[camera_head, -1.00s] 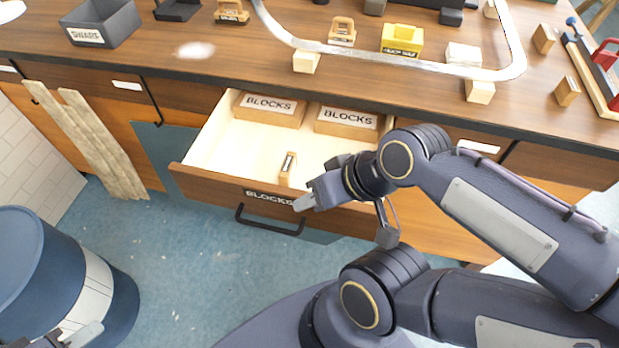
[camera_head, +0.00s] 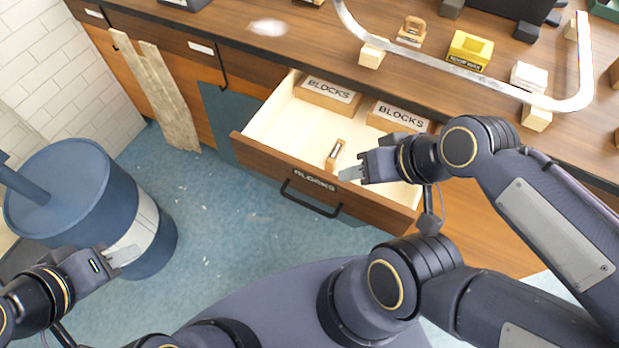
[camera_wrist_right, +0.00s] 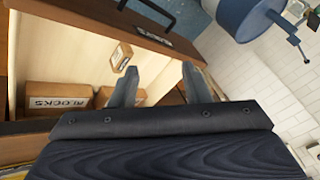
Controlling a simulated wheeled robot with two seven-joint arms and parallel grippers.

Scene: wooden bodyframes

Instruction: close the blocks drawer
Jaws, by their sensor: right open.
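The blocks drawer (camera_head: 262,152) is pulled out from the workbench, with a "BLOCKS" label and a black handle (camera_head: 311,199) on its front. It holds two labelled block boxes (camera_head: 330,94) at the back and a small wooden block (camera_head: 335,154) near the front. My right gripper (camera_head: 352,174) is over the drawer's right part near the front panel. In the right wrist view its two fingers (camera_wrist_right: 155,88) are apart and empty, with the block and drawer front beyond them. My left gripper (camera_head: 122,258) is low at left, beside the blue barrel, away from the drawer; its finger gap is unclear.
A blue barrel (camera_head: 75,195) stands on the floor at left. Wooden planks (camera_head: 165,100) lean against the bench front. A curved metal rail (camera_head: 450,68), a yellow box (camera_head: 469,50) and small blocks are on the benchtop. The floor before the drawer's left part is clear.

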